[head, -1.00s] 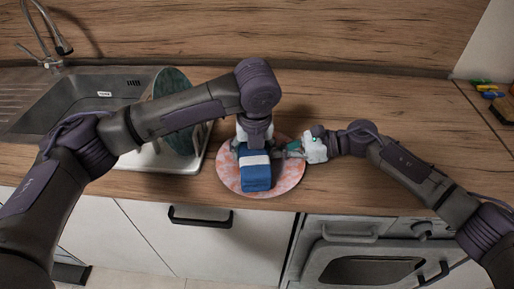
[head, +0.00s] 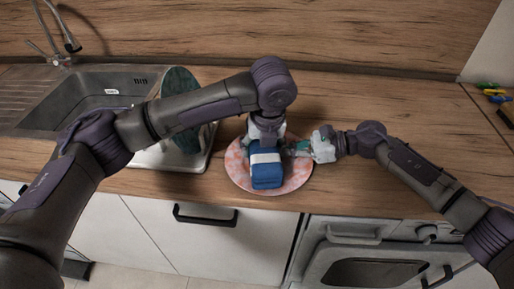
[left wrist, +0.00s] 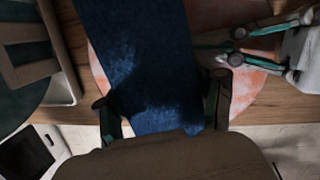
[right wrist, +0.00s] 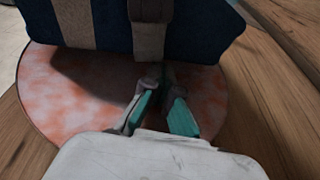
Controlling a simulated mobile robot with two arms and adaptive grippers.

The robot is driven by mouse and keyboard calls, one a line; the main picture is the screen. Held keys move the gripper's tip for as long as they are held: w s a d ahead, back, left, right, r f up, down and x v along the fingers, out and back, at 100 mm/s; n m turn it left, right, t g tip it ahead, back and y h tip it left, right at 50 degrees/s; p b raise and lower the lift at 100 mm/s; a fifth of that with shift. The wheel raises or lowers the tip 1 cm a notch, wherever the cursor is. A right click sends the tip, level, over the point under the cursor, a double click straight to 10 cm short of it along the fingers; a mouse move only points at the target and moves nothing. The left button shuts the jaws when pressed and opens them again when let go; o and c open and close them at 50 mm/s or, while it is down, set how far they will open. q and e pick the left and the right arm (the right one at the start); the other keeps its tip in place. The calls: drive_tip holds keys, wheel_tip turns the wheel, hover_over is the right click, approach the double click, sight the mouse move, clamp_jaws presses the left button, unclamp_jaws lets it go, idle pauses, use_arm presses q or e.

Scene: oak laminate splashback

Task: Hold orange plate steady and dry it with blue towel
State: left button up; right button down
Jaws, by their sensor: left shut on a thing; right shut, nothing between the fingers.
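The orange plate (head: 239,170), mottled pinkish-orange, lies flat on the wooden counter near its front edge. It also shows in the right wrist view (right wrist: 55,100). The blue towel (head: 268,178), a folded bundle with a pale band, is on or just over the plate and hides its middle. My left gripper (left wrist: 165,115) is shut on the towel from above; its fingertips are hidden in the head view. My right gripper (right wrist: 157,95) is shut and empty at the plate's right side, close to the towel. I cannot tell whether its tips touch the plate.
The sink (head: 75,97) is at the left, with a dish rack (head: 150,158) holding a dark green plate (head: 178,88) beside it. An oven (head: 365,255) is below the counter at right. Small coloured items (head: 492,88) lie far right. The counter behind the plate is clear.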

use_arm(q)
drive_tip(key=shift+s+d, duration=0.2)
drive_tip(key=shift+d, duration=0.65)
drive_tip(key=shift+a, duration=0.1)
drive_tip(key=shift+s+a, duration=0.15)
drive_tip(key=shift+a, duration=1.7)
